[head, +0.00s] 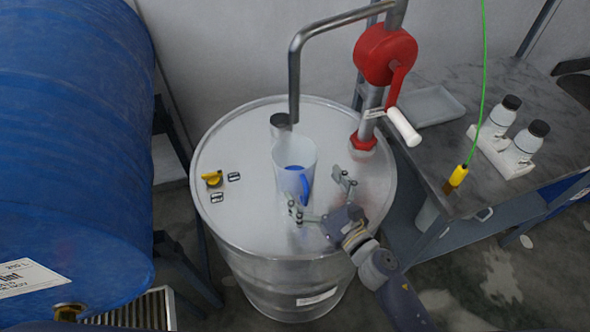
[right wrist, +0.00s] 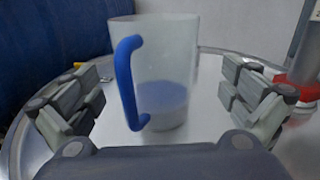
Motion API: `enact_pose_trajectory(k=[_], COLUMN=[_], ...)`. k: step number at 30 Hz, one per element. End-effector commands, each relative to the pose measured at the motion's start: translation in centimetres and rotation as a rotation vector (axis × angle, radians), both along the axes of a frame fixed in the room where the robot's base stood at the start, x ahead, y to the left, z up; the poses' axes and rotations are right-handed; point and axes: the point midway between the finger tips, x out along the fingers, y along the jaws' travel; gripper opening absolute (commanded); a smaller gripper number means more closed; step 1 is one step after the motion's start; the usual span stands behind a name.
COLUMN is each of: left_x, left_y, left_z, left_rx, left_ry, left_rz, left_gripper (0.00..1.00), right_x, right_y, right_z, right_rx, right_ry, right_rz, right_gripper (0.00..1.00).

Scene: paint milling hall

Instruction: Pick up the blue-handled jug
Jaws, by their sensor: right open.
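The blue-handled jug (head: 293,162) is a translucent white jug standing upright on the lid of a steel drum (head: 240,226). A little blue shows low in it. Its blue handle (head: 304,190) faces my right gripper (head: 322,197). In the right wrist view the jug (right wrist: 172,70) stands ahead between the two fingers, with its handle (right wrist: 127,80) toward the camera, left of centre. My right gripper also shows there (right wrist: 165,108), open, with a finger on each side and gaps to the jug. My left gripper is not in view.
A red hand pump (head: 385,54) rises from the drum, its bent spout pipe (head: 294,75) ending just above and behind the jug. A blue drum (head: 70,150) is at left, a grey table (head: 450,150) at right.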

Motion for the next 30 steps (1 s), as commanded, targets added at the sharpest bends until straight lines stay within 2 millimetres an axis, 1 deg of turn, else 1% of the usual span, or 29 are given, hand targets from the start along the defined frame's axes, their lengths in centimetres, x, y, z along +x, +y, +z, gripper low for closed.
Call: enact_pose_trajectory(k=[1,3,6,11,15,19,24,25,26,27,29,30], left_x=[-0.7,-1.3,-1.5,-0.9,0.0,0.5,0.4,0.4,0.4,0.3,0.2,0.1], left_y=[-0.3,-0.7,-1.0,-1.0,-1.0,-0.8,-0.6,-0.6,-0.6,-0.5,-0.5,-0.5], left_z=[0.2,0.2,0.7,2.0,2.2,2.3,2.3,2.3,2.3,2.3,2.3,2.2], left_rx=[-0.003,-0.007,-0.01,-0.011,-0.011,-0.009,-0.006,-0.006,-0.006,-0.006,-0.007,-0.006], left_ry=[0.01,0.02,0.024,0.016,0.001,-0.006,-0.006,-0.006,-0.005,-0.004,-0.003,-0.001], left_rz=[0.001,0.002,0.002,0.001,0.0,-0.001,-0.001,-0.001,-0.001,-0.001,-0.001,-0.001], left_gripper=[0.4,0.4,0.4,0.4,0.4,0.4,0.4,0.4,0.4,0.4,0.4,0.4], right_x=[0.4,0.7,1.3,3.1,4.4,4.8,4.8,4.8,4.8,4.8,4.8,4.8], right_y=[0.3,0.5,1.1,2.7,3.4,3.7,3.7,3.7,3.7,3.7,3.7,3.7], right_z=[0.1,0.1,0.4,0.7,0.4,0.3,0.3,0.3,0.3,0.3,0.3,0.3], right_rx=[0.001,0.001,0.003,0.004,0.003,0.001,0.001,0.001,0.001,0.001,0.001,0.001], right_ry=[0.0,0.0,0.001,0.001,0.002,0.001,0.001,0.001,0.001,0.001,0.001,0.001], right_rz=[0.001,0.001,0.0,0.0,-0.001,0.0,0.001,0.001,0.001,0.001,0.001,0.001], right_gripper=[1.0,1.0,1.0,1.0,1.0,1.0,1.0,0.95,0.89,0.8,0.66,0.57])
